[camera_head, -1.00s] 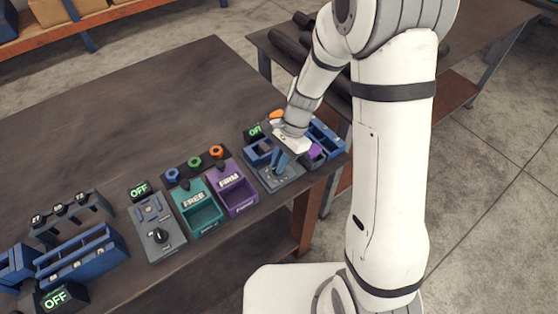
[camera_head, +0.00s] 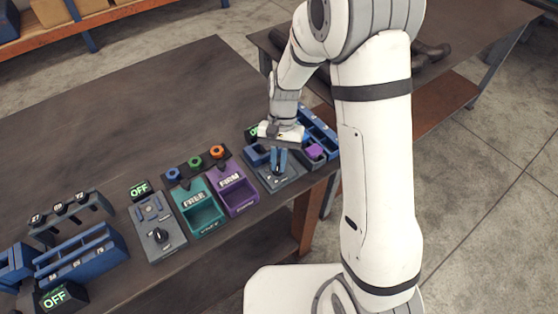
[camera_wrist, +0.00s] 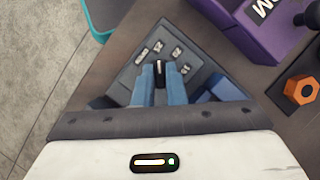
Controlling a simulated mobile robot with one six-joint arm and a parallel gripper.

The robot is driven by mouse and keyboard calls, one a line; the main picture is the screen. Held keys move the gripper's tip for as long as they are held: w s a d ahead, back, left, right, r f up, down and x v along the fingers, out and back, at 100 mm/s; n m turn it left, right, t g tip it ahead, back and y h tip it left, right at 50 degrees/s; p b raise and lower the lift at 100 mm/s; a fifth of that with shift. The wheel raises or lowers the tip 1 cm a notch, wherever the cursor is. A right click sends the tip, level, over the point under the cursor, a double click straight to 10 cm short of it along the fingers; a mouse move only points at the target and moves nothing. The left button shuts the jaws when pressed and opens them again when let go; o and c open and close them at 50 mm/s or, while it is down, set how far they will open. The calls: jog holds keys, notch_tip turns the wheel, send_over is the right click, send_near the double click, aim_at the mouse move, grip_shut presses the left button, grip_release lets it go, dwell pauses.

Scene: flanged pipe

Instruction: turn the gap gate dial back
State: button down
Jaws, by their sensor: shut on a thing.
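My gripper (camera_head: 279,170) is over the grey panel (camera_head: 292,181) near the right end of the bench, fingers pointing down. In the wrist view its two blue fingers (camera_wrist: 161,82) are shut on a small black dial (camera_wrist: 160,67) with a pale pointer line. The dial stands on the grey panel (camera_wrist: 201,78), which has several small white labels around it. The dial is mostly hidden by the fingers in the head view. A green-lit sign (camera_head: 252,133) behind the panel is largely covered by my gripper, so I cannot read it.
A purple FIRM tray (camera_head: 236,195) and a teal FREE tray (camera_head: 204,213) stand left of the panel, with coloured knobs behind. Another grey dial panel (camera_head: 157,230) with an OFF sign (camera_head: 140,190) is further left. Blue bins (camera_head: 318,130) stand close at right.

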jog(key=shift+n+h, duration=0.4)
jog(key=shift+n, duration=0.6)
jog(key=c, duration=1.5)
grip_release()
jog(key=b+v, duration=0.1)
jog(key=v, duration=0.7)
jog(key=shift+a+f, duration=0.1)
